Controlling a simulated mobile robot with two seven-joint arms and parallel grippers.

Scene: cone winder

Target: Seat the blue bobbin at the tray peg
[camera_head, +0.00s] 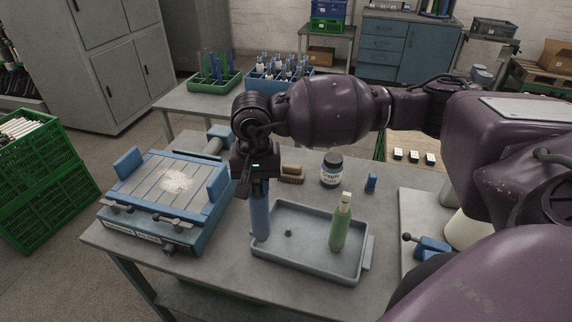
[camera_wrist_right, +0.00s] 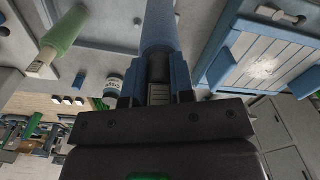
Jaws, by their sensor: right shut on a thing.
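The blue bobbin (camera_head: 260,219) hangs upright from my right gripper (camera_head: 259,183), which is shut on its top end. In the head view its lower end is at the left end of the grey tray (camera_head: 317,270); I cannot tell whether it touches the tray. The blue bobbin (camera_wrist_right: 159,25) also shows between the fingers of my right gripper (camera_wrist_right: 158,92) in the right wrist view. A short dark peg (camera_head: 289,233) stands bare on the tray floor, just right of the bobbin. A green bobbin (camera_head: 340,226) stands upright at the tray's right side. My left gripper is not in view.
A blue clamping fixture (camera_head: 168,196) stands left of the tray. A brush (camera_head: 292,174), a dark jar (camera_head: 331,170) and a small blue object (camera_head: 371,183) are behind the tray. Crates of bobbins (camera_head: 279,78) stand on a table farther back.

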